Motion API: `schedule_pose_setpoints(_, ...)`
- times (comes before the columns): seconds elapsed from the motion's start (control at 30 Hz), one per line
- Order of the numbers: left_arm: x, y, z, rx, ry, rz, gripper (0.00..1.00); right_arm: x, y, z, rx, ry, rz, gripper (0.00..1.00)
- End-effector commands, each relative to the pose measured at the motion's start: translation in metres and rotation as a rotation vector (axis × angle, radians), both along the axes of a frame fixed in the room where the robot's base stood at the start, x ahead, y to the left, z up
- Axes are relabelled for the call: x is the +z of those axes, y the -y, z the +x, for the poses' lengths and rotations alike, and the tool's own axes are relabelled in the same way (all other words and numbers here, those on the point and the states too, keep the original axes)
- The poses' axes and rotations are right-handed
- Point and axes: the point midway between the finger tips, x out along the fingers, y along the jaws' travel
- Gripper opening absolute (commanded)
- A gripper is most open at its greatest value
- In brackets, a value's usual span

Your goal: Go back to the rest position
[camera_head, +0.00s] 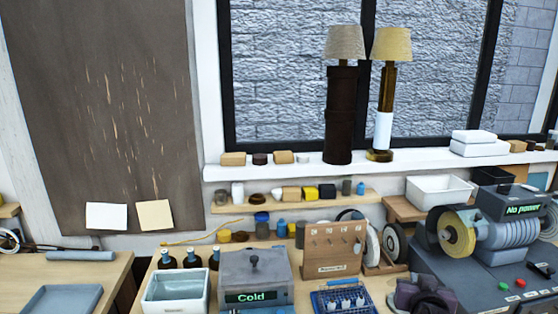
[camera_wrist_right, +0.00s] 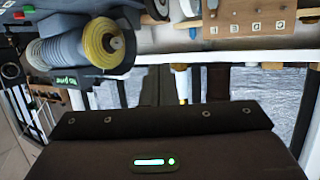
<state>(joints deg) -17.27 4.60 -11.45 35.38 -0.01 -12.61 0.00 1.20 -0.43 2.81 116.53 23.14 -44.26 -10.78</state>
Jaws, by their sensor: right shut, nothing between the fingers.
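My right gripper (camera_wrist_right: 160,78) shows in the right wrist view, its dark body across the bottom with a lit status strip. Its fingers are shut with nothing between them. It points toward the bench and the window, clear of anything I can see. That view is upside down, with the grinder (camera_wrist_right: 85,48) at upper left and the hook rack (camera_wrist_right: 250,18) at upper right. My left gripper is not in view. Two lamps, a dark one (camera_head: 341,115) and a brass one (camera_head: 386,90), stand upright on the windowsill in the head view.
The bench holds a grey box reading "Cold" (camera_head: 255,275), a tray of liquid (camera_head: 176,291), a wooden hook rack (camera_head: 333,245) and a blue rack (camera_head: 342,299). The grinder (camera_head: 505,236) reading "No power" stands at right. A dark bulky thing (camera_head: 425,296) sits at the bottom edge, partly cut off.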

Motion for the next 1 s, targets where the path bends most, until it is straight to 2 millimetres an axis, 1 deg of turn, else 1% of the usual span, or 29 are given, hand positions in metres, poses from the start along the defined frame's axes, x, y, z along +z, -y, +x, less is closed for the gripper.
schedule_pose_setpoints(0.03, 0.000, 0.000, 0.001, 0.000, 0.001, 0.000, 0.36, -0.026, -0.021, -0.023, 0.072, -0.103, 0.011, 0.00)
schedule_pose_setpoints(0.07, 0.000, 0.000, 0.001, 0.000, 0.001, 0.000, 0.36, -0.039, -0.033, -0.036, 0.113, -0.166, 0.020, 0.00)
schedule_pose_setpoints(0.1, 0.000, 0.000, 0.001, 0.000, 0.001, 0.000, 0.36, -0.055, -0.049, -0.055, 0.162, -0.245, 0.030, 0.00)
schedule_pose_setpoints(0.17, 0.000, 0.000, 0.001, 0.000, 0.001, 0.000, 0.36, -0.074, -0.068, -0.082, 0.221, -0.352, 0.042, 0.00)
schedule_pose_setpoints(0.2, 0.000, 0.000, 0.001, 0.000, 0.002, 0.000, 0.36, -0.085, -0.078, -0.099, 0.256, -0.416, 0.047, 0.00)
schedule_pose_setpoints(0.3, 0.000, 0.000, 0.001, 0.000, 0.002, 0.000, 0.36, -0.104, -0.097, -0.137, 0.318, -0.549, 0.054, 0.00)
schedule_pose_setpoints(0.5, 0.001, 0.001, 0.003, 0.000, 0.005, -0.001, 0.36, -0.125, -0.122, -0.201, 0.404, -0.757, 0.054, 0.00)
schedule_pose_setpoints(0.73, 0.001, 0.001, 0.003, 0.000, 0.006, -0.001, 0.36, -0.134, -0.138, -0.266, 0.473, -0.958, 0.044, 0.00)
schedule_pose_setpoints(0.77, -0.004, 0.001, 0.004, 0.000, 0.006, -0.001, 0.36, -0.145, -0.138, -0.266, 0.473, -0.967, 0.044, 0.00)
schedule_pose_setpoints(0.8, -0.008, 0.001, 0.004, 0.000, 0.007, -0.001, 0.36, -0.160, -0.138, -0.261, 0.471, -0.966, 0.045, 0.00)
schedule_pose_setpoints(0.87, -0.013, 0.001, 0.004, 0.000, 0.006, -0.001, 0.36, -0.178, -0.139, -0.257, 0.471, -0.969, 0.046, 0.00)
schedule_pose_setpoints(0.97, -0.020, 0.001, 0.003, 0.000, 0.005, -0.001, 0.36, -0.209, -0.140, -0.252, 0.472, -0.977, 0.048, 0.00)
schedule_pose_setpoints(1.0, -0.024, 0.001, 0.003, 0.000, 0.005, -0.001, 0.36, -0.223, -0.140, -0.250, 0.472, -0.980, 0.048, 0.00)
